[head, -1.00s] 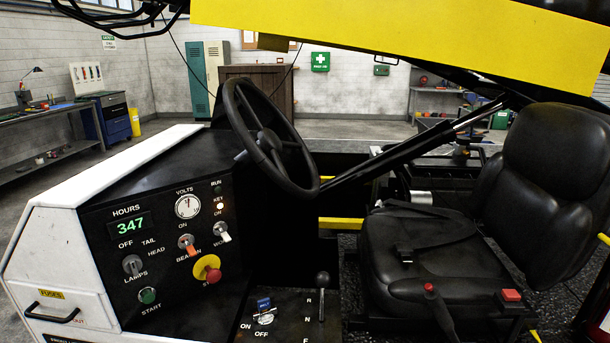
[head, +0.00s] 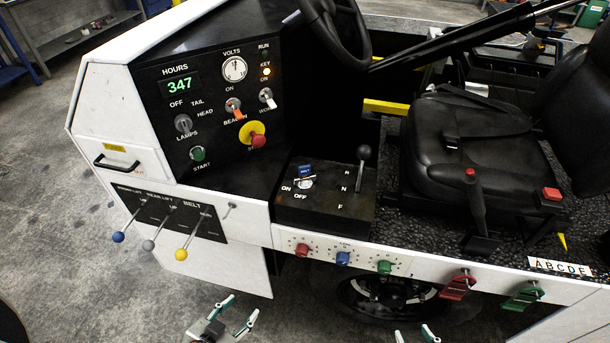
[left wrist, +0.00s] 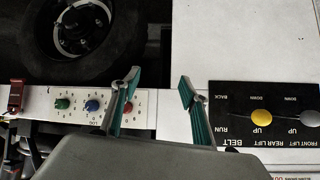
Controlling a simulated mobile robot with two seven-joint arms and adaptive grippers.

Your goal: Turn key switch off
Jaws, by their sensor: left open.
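The key switch (head: 304,183) is a silver switch with a blue tag on the black console, beside the labels ON and OFF. Its exact turn is too small to tell. My left gripper (head: 236,313) is open and empty, low in front of the white side panel and below and left of the key switch. In the left wrist view its fingers (left wrist: 160,80) are spread over the white panel; the key switch does not show there. My right gripper (head: 415,336) is only partly in view at the bottom edge, its fingertips apart.
A black gear lever (head: 362,168) stands right of the key switch. Lift and belt levers (head: 182,253) stick out at the left. Coloured knobs (head: 343,258) and red and green latches (head: 458,286) line the side. The steering wheel (head: 340,30) is above.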

